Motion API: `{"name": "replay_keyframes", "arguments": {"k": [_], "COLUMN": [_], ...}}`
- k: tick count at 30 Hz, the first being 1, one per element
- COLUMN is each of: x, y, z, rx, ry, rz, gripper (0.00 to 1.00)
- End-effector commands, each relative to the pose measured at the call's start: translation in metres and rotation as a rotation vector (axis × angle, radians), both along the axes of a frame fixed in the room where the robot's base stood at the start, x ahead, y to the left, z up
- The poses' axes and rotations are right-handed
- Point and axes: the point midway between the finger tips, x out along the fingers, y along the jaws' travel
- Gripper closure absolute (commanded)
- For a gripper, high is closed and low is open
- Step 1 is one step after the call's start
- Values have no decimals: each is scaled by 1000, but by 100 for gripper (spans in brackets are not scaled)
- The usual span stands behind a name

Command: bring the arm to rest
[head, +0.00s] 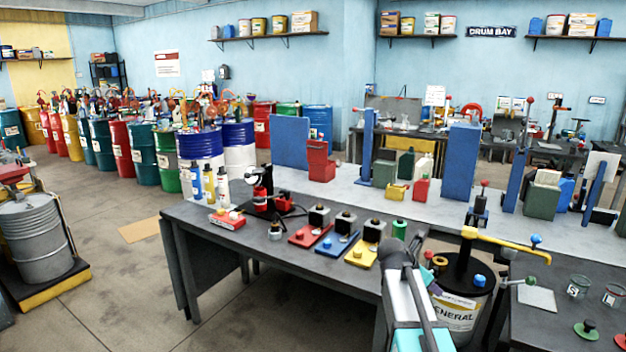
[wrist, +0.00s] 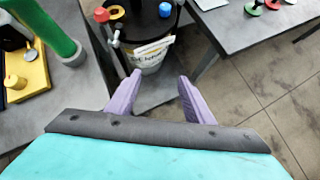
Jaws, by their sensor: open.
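My gripper (wrist: 157,95) shows in the wrist view with its two purple fingers spread apart and nothing between them. It points down past the table edge, with the drum labelled GENERAL (wrist: 150,57) just beyond the fingers. In the head view my arm rises at the bottom centre, and the gripper end (head: 436,288) is partly hidden beside the GENERAL drum (head: 458,312).
The dark table (head: 200,220) carries red, blue and yellow trays with small black-capped containers. A yellow pipe (head: 505,243) stretches over the drum. A green cylinder (wrist: 45,25) stands at left in the wrist view. Open floor (wrist: 270,70) lies at right there.

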Motion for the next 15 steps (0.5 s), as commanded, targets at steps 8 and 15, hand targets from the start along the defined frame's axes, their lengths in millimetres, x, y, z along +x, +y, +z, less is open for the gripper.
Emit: {"name": "replay_keyframes", "arguments": {"k": [8, 15], "x": [-14, -43], "y": [4, 13], "z": [-58, -139], "rx": [4, 34], "ry": [76, 180], "rz": [4, 9], "gripper": [53, 53]}}
